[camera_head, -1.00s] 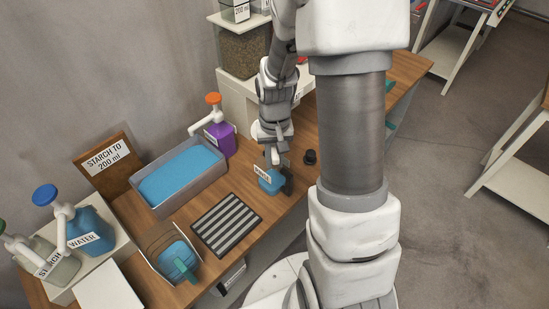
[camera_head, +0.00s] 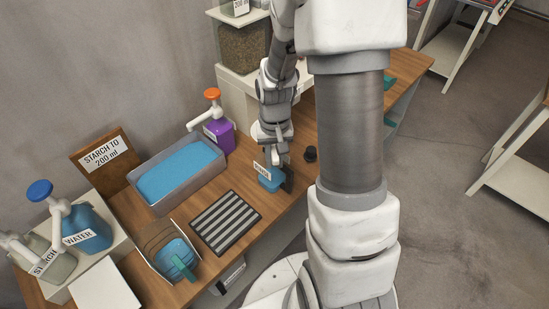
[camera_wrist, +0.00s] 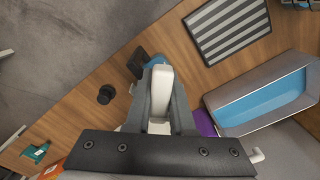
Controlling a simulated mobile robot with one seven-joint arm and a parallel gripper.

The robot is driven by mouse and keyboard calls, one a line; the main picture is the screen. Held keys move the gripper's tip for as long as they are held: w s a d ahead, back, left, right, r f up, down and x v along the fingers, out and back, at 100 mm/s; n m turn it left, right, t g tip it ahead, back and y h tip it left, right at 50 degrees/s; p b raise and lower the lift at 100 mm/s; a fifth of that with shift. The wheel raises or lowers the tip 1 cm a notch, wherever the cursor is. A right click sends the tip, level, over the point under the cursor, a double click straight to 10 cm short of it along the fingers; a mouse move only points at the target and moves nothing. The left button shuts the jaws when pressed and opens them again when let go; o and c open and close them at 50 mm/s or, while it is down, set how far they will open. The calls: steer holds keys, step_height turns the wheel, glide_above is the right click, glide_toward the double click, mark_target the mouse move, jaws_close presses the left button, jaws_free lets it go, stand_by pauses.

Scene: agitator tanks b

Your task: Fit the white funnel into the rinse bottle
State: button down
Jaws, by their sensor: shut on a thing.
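My gripper (camera_head: 282,160) is low over the table, just above and behind the small blue rinse bottle (camera_head: 268,182), which has a white label. In the wrist view my gripper (camera_wrist: 161,82) is shut on a pale, rounded piece, the white funnel (camera_wrist: 159,92), held between the dark fingers. The fingers hide much of its shape. Part of the blue rinse bottle (camera_wrist: 155,61) shows just beyond the fingertips, with a dark upright piece (camera_wrist: 137,62) beside it. I cannot tell whether the funnel touches the bottle.
A black cap (camera_head: 310,154) stands right of my gripper. A striped mat (camera_head: 225,221), a grey tray of blue material (camera_head: 180,174) and a purple pump bottle (camera_head: 220,135) lie to the left.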

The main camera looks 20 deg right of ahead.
steer(key=shift+f, duration=0.2)
steer(key=c, duration=0.7)
jaws_free()
step_height(320, 180, up, 18)
steer(key=s+a+r+n+t, duration=0.1)
steer(key=s+a+r+t, duration=0.1)
steer(key=s, duration=0.5)
steer(key=s+a+r+n+t, duration=0.2)
steer(key=s+a+r+t, duration=0.1)
steer(key=s+a+r, duration=0.2)
steer(key=shift+s+a+r+n+t+p, duration=0.15)
steer(key=shift+s+n+t+p, duration=0.15)
steer(key=shift+s, duration=0.7)
